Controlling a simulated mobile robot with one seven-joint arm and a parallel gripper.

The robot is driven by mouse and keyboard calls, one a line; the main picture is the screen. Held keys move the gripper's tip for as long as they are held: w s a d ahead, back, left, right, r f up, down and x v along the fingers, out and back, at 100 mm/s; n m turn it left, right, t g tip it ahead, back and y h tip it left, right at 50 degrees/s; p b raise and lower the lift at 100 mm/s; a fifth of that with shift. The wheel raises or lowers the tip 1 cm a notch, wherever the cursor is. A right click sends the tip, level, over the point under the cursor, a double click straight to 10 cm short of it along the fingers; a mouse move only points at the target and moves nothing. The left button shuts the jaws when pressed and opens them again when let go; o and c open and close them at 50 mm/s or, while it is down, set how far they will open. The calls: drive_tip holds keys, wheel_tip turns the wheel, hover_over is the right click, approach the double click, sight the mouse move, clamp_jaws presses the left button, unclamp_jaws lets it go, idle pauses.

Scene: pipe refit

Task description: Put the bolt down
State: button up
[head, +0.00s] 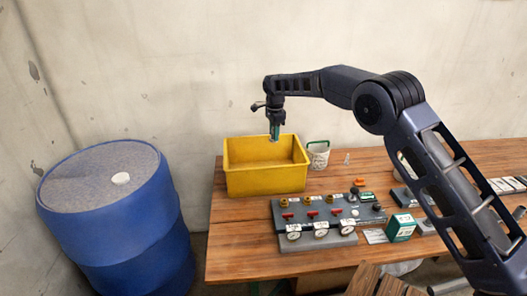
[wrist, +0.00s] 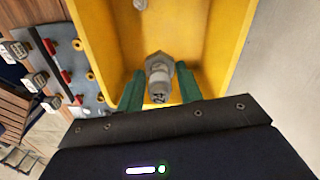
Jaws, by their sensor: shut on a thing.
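My gripper (head: 275,132) points down over the yellow bin (head: 265,183) on the wooden table. In the wrist view, its green fingers (wrist: 160,92) are shut on a grey metal bolt (wrist: 159,72), with the hex head showing between and beyond the fingertips. The bolt is above the bin's open top, and the yellow walls and floor of the bin (wrist: 200,25) show around it. In the head view the bolt is too small to make out clearly. Another small grey metal piece (wrist: 140,4) lies in the bin near the top of the wrist view.
A grey manifold panel (head: 325,213) with red-handled valves and gauges stands right of the bin. A white bucket (head: 318,154) is behind it, and a green-and-white box (head: 400,228) is at the right. A blue barrel (head: 115,215) stands left of the table (head: 240,262).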

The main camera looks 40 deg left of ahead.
drive_tip(key=shift+s+a, duration=0.4)
drive_tip(key=shift+s, duration=0.2)
drive_tip(key=f, duration=2)
drive_tip(key=shift+s+a, duration=0.2)
drive_tip(key=shift+s, duration=0.1)
drive_tip(key=o, duration=1.2)
drive_tip(key=shift+f, duration=0.15)
wheel_tip(320, 180, up, 12)
drive_tip(key=shift+r, duration=0.15)
